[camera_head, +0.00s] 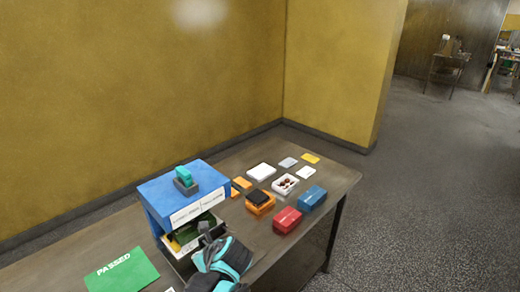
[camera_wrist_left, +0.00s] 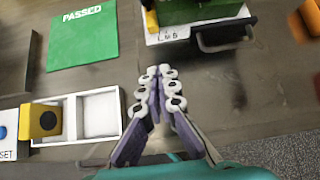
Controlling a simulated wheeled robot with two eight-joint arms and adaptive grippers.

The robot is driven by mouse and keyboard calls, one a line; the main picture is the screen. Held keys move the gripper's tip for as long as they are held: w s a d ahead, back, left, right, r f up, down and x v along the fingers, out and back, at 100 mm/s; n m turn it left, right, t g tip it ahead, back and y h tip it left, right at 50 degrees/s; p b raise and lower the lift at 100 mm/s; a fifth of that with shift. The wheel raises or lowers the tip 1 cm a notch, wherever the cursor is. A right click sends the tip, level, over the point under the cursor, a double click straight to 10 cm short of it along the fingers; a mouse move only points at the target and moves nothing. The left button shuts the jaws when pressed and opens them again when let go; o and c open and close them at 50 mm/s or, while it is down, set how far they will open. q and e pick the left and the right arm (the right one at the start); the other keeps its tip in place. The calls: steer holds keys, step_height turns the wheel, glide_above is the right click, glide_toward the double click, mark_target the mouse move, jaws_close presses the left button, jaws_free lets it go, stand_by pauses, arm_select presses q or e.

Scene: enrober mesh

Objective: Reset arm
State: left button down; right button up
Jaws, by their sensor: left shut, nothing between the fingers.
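My left gripper (camera_head: 208,232) is in front of the blue machine (camera_head: 160,208) at the table's near side, partly hidden by its own arm in the head view. In the left wrist view its fingers (camera_wrist_left: 158,74) are together, with nothing between them, above bare table. The machine's white labelled base and green part (camera_wrist_left: 190,12) are just beyond the fingertips in the wrist view. A dark handle (camera_wrist_left: 224,42) sticks out beside them. The right gripper is in neither view.
A green PASSED mat (camera_head: 122,272) lies left of the machine. A white two-compartment tray (camera_wrist_left: 100,116) with a yellow block (camera_wrist_left: 46,121) is left of the fingers. Red (camera_head: 286,220) and blue (camera_head: 312,198) boxes line the table's right part.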

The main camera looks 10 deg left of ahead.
arm_select(q)
steer(key=s+d+r+n+t+h, duration=0.1)
steer(key=s+d+n+h, duration=0.2)
steer(key=n, duration=0.9)
steer(key=s+d+n+h, duration=0.3)
steer(key=s+n, duration=0.6)
steer(key=n, duration=0.4)
steer(key=shift+s+r+t+h, duration=0.4)
steer(key=shift+h, duration=0.1)
